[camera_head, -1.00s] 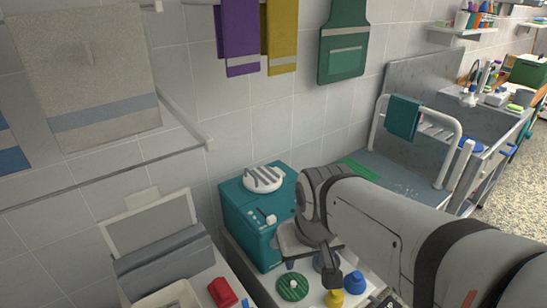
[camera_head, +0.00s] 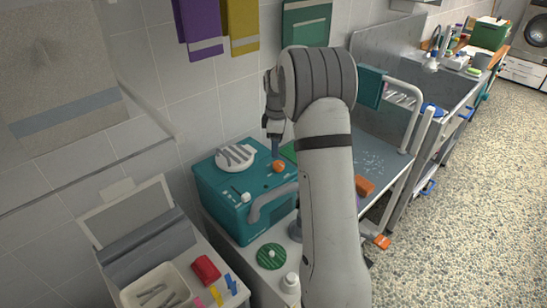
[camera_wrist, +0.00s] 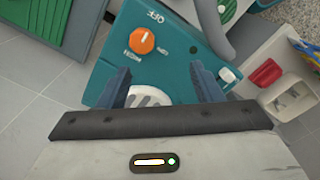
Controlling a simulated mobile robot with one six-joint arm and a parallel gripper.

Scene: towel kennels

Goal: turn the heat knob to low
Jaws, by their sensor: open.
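The teal machine (camera_head: 230,205) stands against the wall, and its top fills the middle of the wrist view (camera_wrist: 180,65). The orange heat knob (camera_head: 278,166) is on its top and shows in the wrist view (camera_wrist: 142,41) among white printed labels. One label reads OFF; the others are small and upside down. A pale mark is on the knob, but where it points is unclear. My gripper (camera_head: 274,148) is just above the knob in the head view. In the wrist view my open gripper (camera_wrist: 163,86) has empty jaws, with the knob beyond them, apart from both fingers.
A white slatted round vent (camera_head: 235,157) is beside the knob. A white switch (camera_head: 246,197) is on the machine's front. A grey curved hose (camera_head: 268,200) lies close. A red object (camera_head: 206,268), a white tray (camera_head: 128,296) and a green disc (camera_head: 271,256) are nearby.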

